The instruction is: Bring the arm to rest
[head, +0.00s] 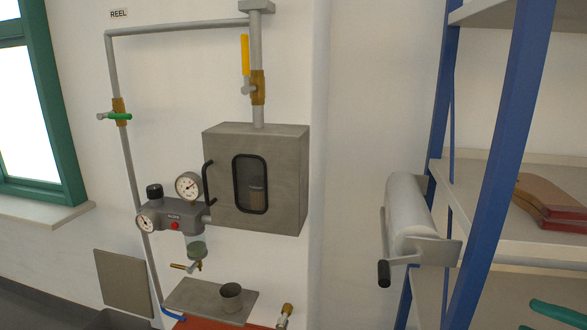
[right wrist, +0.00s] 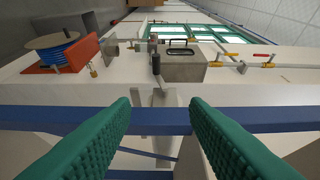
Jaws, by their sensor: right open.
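My right gripper (right wrist: 160,106) shows in the right wrist view as two green ribbed fingers, spread apart with nothing between them. Behind the gap are a blue shelf post (right wrist: 160,122) and a pale roll on a bracket (right wrist: 163,98). I cannot tell how far the fingers are from the post. In the head view a green shape (head: 555,312) shows at the bottom right edge, in front of or on the lower shelf; I cannot tell whether it is a fingertip of mine. My left gripper is in neither view.
Blue shelf posts (head: 502,160) and shelves stand at the right, with the roll (head: 408,210) and its black handle beside them. A grey windowed box (head: 285,180), gauges (head: 187,186) and pipes are on the wall. An orange-red reel with blue hose (right wrist: 62,50) shows in the wrist view.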

